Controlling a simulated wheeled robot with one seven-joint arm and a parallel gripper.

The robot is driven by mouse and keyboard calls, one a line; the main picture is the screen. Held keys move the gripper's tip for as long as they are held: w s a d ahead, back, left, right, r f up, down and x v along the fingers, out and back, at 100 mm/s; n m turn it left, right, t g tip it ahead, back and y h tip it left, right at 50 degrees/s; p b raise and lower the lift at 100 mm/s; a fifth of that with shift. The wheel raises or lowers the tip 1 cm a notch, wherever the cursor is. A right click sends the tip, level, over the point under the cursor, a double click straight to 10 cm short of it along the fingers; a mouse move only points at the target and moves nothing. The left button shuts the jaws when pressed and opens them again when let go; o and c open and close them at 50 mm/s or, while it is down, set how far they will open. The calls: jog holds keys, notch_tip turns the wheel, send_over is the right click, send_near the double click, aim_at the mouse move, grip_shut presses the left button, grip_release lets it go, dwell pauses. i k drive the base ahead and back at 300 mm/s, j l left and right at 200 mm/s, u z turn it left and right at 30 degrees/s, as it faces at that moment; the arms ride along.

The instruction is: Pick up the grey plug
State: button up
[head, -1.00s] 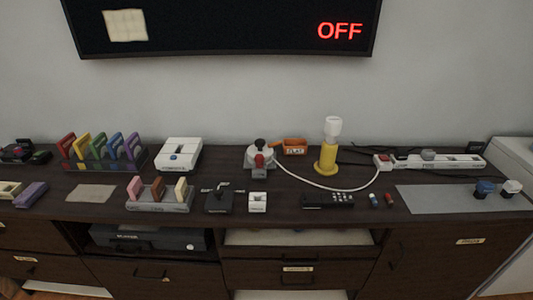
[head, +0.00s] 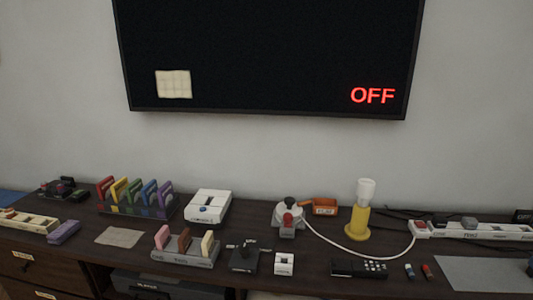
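A small grey block (head: 469,222), which looks like the grey plug, sits on the white power strip (head: 500,232) at the right of the cabinet top. It is small in view, and I cannot tell how deeply it is seated. A red switch (head: 420,224) is at the strip's left end. My gripper is not in view.
A yellow lamp (head: 358,222) stands left of the strip, with a white cord running in front of it. A grey mat (head: 480,273) lies in front of the strip. A black remote (head: 358,268) and a joystick device (head: 289,217) are further left. A screen (head: 270,55) reading OFF hangs above.

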aim_at(467, 222)
jog(key=i+l, duration=0.1)
jog(key=l, duration=0.35)
jog(key=l+z, duration=0.1)
jog(key=l, duration=0.35)
jog(key=i+l, duration=0.15)
jog(key=l, duration=0.3)
jog(key=i+l+z, duration=0.1)
jog(key=l, duration=0.35)
jog(key=i+l+z, duration=0.1)
jog(key=l, duration=0.35)
jog(key=i+l, duration=0.1)
jog(key=l, duration=0.35)
jog(key=i+l+z, duration=0.1)
jog(key=l, duration=0.3)
jog(key=i, duration=0.55)
